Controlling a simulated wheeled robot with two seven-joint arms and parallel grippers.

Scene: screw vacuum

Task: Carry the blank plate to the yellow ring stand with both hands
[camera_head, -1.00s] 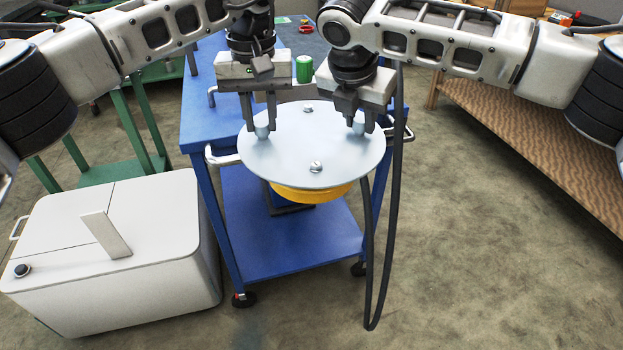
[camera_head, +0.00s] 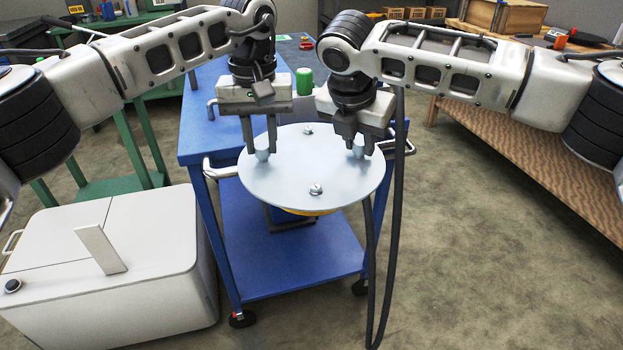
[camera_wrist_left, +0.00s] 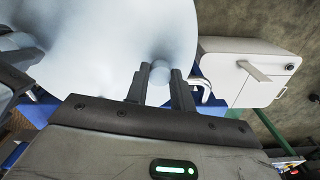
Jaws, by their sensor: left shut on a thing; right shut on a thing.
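The blank plate (camera_head: 298,172) is a pale grey, level disc with two small screw-like fittings and two round knobs on top. My left gripper (camera_head: 261,150) is shut on its left knob; the knob (camera_wrist_left: 160,72) also shows between the fingers in the left wrist view. My right gripper (camera_head: 358,148) is shut on its right knob. The yellow ring stand (camera_head: 311,212) shows only as a thin yellow sliver under the plate's front edge. The plate hides the rest, and I cannot tell whether they touch.
A blue cart (camera_head: 270,258) stands below and behind the plate. A white box with a handle (camera_head: 140,265) stands on the floor at left. A black hose (camera_head: 383,270) hangs beside the plate's right edge. A wooden bench (camera_head: 520,150) runs along the right. A green cylinder (camera_head: 304,82) stands behind.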

